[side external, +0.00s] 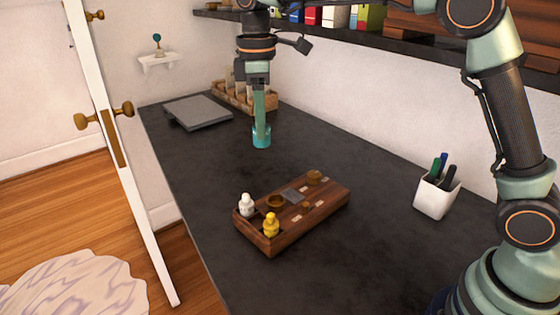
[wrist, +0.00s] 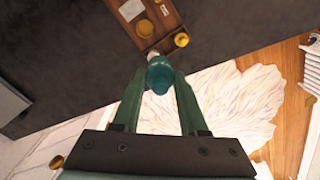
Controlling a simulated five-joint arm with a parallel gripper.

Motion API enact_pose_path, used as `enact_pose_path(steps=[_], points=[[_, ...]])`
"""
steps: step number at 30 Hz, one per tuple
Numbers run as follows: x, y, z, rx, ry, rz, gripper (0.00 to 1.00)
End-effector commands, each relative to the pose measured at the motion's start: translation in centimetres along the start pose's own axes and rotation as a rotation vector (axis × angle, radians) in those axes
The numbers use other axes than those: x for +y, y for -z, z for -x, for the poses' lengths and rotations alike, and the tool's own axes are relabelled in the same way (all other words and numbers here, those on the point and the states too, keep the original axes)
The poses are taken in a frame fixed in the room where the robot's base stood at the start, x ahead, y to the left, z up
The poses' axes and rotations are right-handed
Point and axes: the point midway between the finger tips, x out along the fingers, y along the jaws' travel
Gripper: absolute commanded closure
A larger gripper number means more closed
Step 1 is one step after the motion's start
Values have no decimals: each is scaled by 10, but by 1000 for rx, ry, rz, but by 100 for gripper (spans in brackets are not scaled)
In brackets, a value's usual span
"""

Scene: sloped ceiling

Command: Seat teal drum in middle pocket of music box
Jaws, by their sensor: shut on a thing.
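My gripper (side external: 261,118) is shut on the teal drum (side external: 262,138) and holds it upright above the dark table, behind the music box. In the wrist view the teal drum (wrist: 160,76) sits between my two fingertips. The music box (side external: 312,221) is a wooden block lying apart from the drum, nearer the camera. A white figure (side external: 246,204) and a yellow figure (side external: 271,226) stand at its left end. Round brass parts and a grey plate (side external: 293,196) are on its top. I cannot tell which spot is the middle pocket.
A grey flat slab (side external: 198,112) and a wooden rack (side external: 245,97) are at the table's far end. A white pen cup (side external: 436,196) stands at the right. An open door (side external: 122,150) is left of the table. The dark table (side external: 350,155) is clear between drum and box.

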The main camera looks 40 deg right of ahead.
Motion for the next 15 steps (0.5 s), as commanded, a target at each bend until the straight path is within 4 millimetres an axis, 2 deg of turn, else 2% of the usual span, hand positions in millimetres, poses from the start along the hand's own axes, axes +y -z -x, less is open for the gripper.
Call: enact_pose_path(steps=[4,10,15], points=[[-14,9,1,3,-3,-147,100],[-22,14,-2,4,-3,-248,100],[-24,13,-30,-1,-1,-260,100]])
